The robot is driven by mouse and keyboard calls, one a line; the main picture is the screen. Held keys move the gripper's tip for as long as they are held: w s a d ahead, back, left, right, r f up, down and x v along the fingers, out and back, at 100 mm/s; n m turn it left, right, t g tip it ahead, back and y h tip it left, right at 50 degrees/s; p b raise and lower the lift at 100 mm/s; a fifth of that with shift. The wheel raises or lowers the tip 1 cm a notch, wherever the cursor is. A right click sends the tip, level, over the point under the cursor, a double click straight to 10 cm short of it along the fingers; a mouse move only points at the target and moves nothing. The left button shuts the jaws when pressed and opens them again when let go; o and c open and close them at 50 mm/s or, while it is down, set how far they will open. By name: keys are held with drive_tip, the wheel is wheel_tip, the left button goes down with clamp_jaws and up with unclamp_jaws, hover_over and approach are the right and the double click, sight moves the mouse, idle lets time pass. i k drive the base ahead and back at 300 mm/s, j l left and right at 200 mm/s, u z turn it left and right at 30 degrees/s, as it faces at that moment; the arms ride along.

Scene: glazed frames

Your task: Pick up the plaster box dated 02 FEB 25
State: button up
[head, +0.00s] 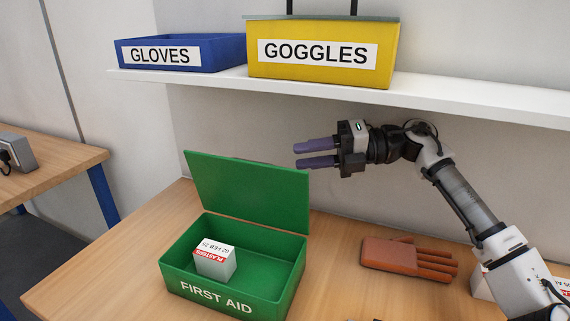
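The plaster box (217,259) is a small white and red carton. Its printing, upside down in the head view, reads PLASTERS and 02 FEB 25. It sits inside the left part of an open green first aid box (268,249), whose lid stands raised at the back. My gripper (296,154) is above and to the right of the first aid box, beyond its lid's upper right corner. Its two purple fingers point left with a gap between them, and nothing is held.
An orange glove (408,259) lies on the wooden table (339,285). Another white carton (481,285) is partly hidden behind my arm. A white shelf (440,96) above bears a blue GLOVES bin (220,53) and a yellow GOGGLES bin (389,53). The raised lid (249,192) stands near my gripper.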

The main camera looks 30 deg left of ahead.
sight(216, 260)
drive_tip(key=k+l, duration=0.25)
drive_tip(key=l, duration=0.15)
drive_tip(key=k+l, duration=0.25)
drive_tip(key=l, duration=0.2)
drive_tip(key=k+l, duration=0.2)
drive_tip(key=l, duration=0.2)
drive_tip(key=k+l, duration=0.25)
drive_tip(key=l, duration=0.15)
